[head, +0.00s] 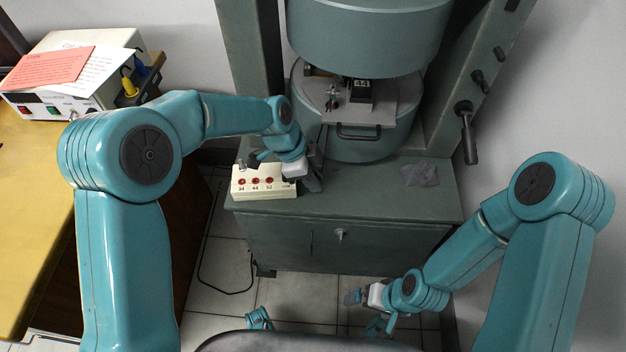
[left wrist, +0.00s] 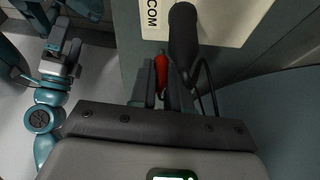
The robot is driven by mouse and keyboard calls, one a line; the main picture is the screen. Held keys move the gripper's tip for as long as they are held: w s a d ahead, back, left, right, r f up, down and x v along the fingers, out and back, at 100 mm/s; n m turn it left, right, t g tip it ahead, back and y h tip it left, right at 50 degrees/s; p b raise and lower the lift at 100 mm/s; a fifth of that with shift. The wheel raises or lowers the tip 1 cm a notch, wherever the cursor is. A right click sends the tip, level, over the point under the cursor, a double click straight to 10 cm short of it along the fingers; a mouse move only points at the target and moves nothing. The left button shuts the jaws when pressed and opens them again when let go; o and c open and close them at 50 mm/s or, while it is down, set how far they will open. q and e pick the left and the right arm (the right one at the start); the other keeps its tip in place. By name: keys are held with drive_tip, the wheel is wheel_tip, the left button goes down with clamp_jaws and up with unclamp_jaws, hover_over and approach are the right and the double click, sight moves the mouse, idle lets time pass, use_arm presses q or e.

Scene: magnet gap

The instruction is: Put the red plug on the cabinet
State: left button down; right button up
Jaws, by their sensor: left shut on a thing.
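The red plug (left wrist: 161,72) shows in the left wrist view between the fingers of my left gripper (left wrist: 164,90), which is shut on it. In the head view my left gripper (head: 311,181) is at the right end of the white socket box, and the plug is hidden there. The green-grey cabinet (head: 345,240) stands below, with the socket box (head: 262,194) on its top. A black plug (left wrist: 184,38) with a cable is beside the COM label, close to the red plug. My right gripper (head: 358,298) hangs low in front of the cabinet; its finger gap is unclear.
A grey cloth (head: 420,175) lies on the cabinet top at the right, with bare top around it. The large round magnet (head: 365,40) and its frame rise behind. A yellow table (head: 35,215) with an instrument (head: 70,100) is at the left.

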use_arm(q)
drive_tip(key=shift+f, duration=0.15)
drive_tip(key=shift+f, duration=0.1)
drive_tip(key=shift+f, duration=0.15)
drive_tip(key=c, duration=1.1)
unclamp_jaws()
drive_tip(key=shift+a+r, duration=0.1)
drive_tip(key=shift+r, duration=0.55)
drive_tip(key=p+v, duration=0.2)
drive_tip(key=v, duration=0.9)
drive_tip(key=shift+p, duration=0.4)
